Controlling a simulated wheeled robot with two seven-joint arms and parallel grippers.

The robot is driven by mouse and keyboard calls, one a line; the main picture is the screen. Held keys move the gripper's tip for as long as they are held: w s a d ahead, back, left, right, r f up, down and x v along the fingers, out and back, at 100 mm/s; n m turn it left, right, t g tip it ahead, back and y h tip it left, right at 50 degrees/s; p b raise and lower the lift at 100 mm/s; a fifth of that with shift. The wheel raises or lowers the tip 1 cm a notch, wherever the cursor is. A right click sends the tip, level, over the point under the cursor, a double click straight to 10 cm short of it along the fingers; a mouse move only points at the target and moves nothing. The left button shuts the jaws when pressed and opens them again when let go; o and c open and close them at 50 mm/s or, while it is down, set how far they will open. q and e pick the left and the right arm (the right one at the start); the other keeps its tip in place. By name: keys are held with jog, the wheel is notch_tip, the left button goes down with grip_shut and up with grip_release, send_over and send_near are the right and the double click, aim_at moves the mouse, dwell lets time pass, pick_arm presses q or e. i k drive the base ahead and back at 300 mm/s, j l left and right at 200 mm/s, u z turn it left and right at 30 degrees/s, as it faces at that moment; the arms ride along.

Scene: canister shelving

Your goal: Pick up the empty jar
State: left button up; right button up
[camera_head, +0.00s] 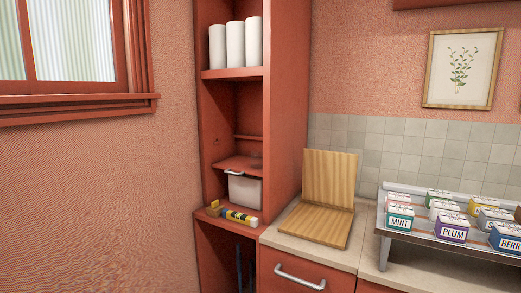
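I cannot make out an empty jar in the head view. Neither of my grippers is in view. A rack (383,237) on the counter at the right holds several small canisters with coloured labels. They include a teal-labelled MINT canister (399,218), a purple-labelled PLUM canister (452,228) and a blue-labelled one (507,238) cut by the right edge. I cannot tell whether any of them is empty. The rows behind are partly hidden by the front ones.
Wooden boards (316,222) sit on the counter (287,240) left of the rack. A red drawer (305,283) is below.

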aim_at(256, 155)
jog(key=i+j+z, duration=0.15)
jog(key=i+z, duration=0.15)
jog(key=i, duration=0.2)
jog(key=i+j+z, duration=0.3)
jog(key=i, duration=0.2)
jog(key=i+j+z, duration=0.35)
jog(key=i+j, duration=0.05)
jog(key=i, duration=0.1)
